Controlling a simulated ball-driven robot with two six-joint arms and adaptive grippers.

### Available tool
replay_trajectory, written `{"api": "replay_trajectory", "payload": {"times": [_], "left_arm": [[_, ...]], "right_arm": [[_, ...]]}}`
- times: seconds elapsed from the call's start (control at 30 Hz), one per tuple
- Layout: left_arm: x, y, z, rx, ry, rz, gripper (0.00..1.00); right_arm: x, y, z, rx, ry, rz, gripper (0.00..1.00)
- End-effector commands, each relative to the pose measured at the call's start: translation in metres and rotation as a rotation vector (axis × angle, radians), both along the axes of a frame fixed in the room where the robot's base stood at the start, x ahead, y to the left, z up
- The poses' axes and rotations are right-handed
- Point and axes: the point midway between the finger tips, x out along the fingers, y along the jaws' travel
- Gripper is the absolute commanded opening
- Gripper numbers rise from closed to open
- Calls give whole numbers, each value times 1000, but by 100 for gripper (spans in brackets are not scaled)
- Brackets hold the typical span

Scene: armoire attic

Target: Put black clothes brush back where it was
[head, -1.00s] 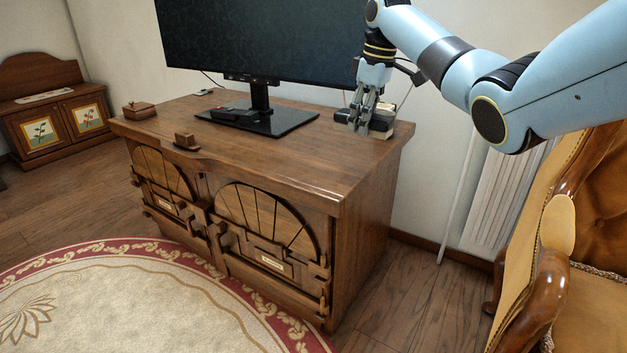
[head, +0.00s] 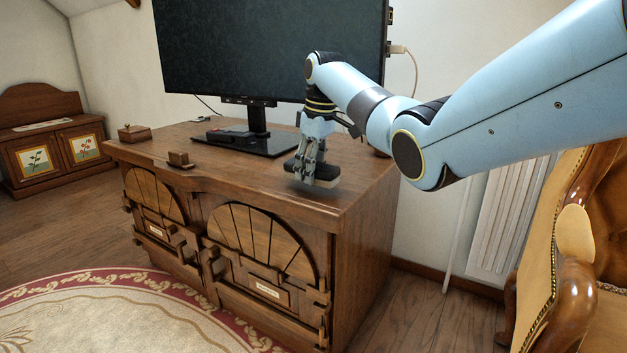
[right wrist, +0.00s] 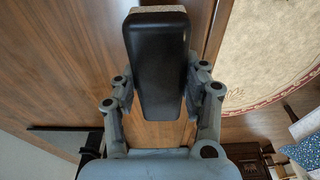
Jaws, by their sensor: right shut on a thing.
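My right gripper (head: 306,170) is low over the front right part of the wooden cabinet's top (head: 245,172). It is shut on the black clothes brush (head: 327,172), which shows partly behind the fingers. In the right wrist view the brush (right wrist: 157,62) has a smooth black back and a pale bristle edge at its far end, and a finger lies along each side. I cannot tell whether the brush touches the cabinet top. My left gripper is not in view.
A monitor (head: 265,50) stands on a black base (head: 255,145) behind and left of the gripper. A small brown box (head: 134,133) and a small wooden block (head: 180,159) sit farther left. An armchair (head: 575,240) stands at the right.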

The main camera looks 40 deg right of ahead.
Motion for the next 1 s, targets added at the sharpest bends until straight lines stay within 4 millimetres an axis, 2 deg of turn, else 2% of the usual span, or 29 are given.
{"api": "replay_trajectory", "payload": {"times": [0.03, 0.1, 0.53, 0.57, 0.7, 0.73, 1.0], "left_arm": [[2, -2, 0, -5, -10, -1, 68], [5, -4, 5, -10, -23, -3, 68], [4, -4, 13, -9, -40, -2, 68], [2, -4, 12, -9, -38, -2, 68], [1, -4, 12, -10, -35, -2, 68], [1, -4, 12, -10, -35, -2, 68], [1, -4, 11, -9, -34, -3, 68]], "right_arm": [[0, 0, -15, 0, 4, 0, 19], [0, 0, -19, 0, 2, 0, 19], [0, 0, -20, 0, -1, 0, 19], [0, 0, -20, 0, -1, 0, 47], [0, 0, -21, 0, 0, 0, 65], [0, 0, -21, 0, 0, 0, 68], [0, 0, -20, 0, -1, 0, 68]]}}
